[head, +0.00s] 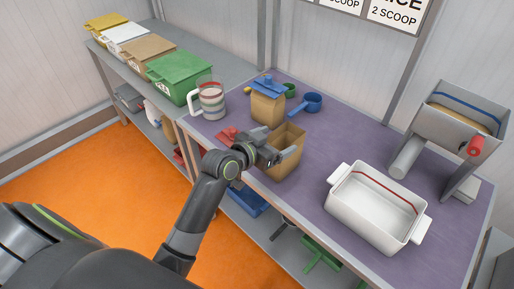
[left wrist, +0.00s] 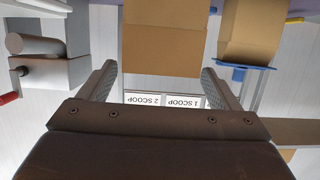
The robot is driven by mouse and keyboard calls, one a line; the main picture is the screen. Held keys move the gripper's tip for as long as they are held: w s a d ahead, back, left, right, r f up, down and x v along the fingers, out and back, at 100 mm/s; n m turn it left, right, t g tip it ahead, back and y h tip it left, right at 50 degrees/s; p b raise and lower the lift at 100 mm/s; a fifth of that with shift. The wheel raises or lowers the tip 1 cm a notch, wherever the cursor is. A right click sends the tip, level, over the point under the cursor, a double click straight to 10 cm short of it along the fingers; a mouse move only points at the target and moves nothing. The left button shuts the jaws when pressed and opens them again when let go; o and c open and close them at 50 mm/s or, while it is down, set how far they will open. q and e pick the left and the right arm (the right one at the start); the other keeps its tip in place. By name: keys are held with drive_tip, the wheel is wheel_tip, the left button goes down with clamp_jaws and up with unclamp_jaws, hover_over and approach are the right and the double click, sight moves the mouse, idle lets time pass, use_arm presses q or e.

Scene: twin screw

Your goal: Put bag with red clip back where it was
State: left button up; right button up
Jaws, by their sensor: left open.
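An open-topped brown paper bag (head: 289,137) stands upright on the purple bench top, with no clip on it. A red clip (head: 228,135) lies on the bench to its left, partly hidden by my arm. My left gripper (head: 279,154) is open at the near side of the open bag. In the left wrist view, which is upside down, the bag (left wrist: 164,48) is ahead, in line with the gap between the fingers (left wrist: 160,78). I cannot tell whether they touch it. A second brown bag (head: 267,108) with a blue clip (head: 269,86) stands behind. My right gripper is out of view.
A striped measuring jug (head: 210,101) stands at the left bench end, and a blue scoop (head: 307,102) lies behind the bags. A white tub (head: 378,207) and a hopper machine (head: 453,122) stand to the right. Lidded bins, including a green one (head: 181,75), line the left shelf.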

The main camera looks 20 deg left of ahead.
use_arm(q)
drive_tip(key=v, duration=1)
drive_tip(key=shift+b, duration=0.4)
drive_tip(key=s+a+f+n+g+y, duration=0.1)
drive_tip(key=s+a+f+y, duration=0.15)
drive_tip(key=f, duration=0.85)
drive_tip(key=s+a+f+n+g+y, duration=0.1)
drive_tip(key=a+f+n+g, duration=0.15)
drive_tip(key=f, duration=0.85)
drive_tip(key=s+a+f+n+g+y, duration=0.15)
drive_tip(key=a+f, duration=0.25)
drive_tip(key=f, duration=0.7)
drive_tip(key=s+f+g+y, duration=0.1)
drive_tip(key=s+f+g, duration=0.2)
drive_tip(key=s+f, duration=1.1)
drive_tip(key=s+f+g, duration=0.2)
drive_tip(key=s+f, duration=0.2)
drive_tip(key=s, duration=0.6)
drive_tip(key=s+f+g, duration=0.2)
drive_tip(key=s+f, duration=0.3)
drive_tip(key=s, duration=0.6)
drive_tip(key=shift+d+g, duration=0.25)
drive_tip(key=shift+g, duration=0.05)
